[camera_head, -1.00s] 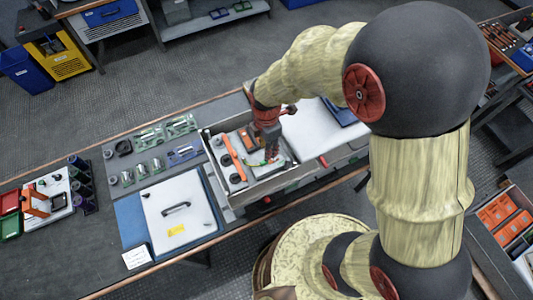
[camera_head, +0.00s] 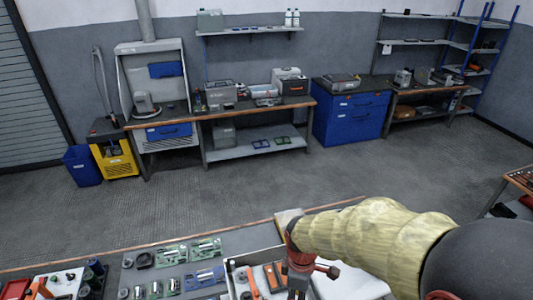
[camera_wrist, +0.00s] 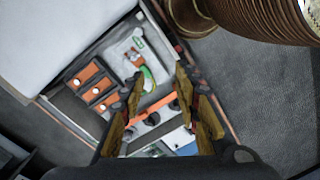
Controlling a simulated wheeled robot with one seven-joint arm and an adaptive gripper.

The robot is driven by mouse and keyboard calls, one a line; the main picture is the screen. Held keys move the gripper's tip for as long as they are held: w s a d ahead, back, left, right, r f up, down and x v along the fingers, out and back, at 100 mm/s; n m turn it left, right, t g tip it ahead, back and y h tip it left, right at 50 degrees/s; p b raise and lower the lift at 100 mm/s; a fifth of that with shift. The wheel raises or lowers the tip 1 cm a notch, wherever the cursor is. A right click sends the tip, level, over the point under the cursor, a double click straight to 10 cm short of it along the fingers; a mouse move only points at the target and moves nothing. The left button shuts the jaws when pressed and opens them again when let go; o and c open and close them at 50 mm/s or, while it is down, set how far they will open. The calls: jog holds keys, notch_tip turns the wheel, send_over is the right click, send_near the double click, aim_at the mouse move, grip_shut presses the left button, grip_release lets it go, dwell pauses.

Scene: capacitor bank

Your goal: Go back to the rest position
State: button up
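My gripper (camera_head: 297,284) shows at the bottom edge of the head view, pointing down over an open box (camera_head: 230,268); its fingertips are hidden there. In the wrist view my gripper (camera_wrist: 158,76) has its two fingers spread apart with nothing between them. Beyond them lies the box with orange parts (camera_wrist: 92,85) in a dark holder, a green curved piece (camera_wrist: 147,78) and dark round parts. The gripper appears above the box floor and apart from its contents.
The workbench (camera_head: 215,237) runs along the bottom of the head view with green circuit boards (camera_head: 205,248) on it. Open grey floor lies behind it. A yellow bin (camera_head: 116,160), a blue bin (camera_head: 82,166) and a blue cabinet (camera_head: 352,118) stand at the back.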

jog(key=s+d+r+m+t+b, duration=0.6)
jog(key=s+d+m+b, duration=0.3)
jog(key=m+b, duration=0.5)
jog(key=shift+d+r+m+b, duration=0.4)
jog(key=shift+d+r+b, duration=0.2)
jog(key=shift+r+b, duration=0.3)
jog(key=shift+c, duration=0.4)
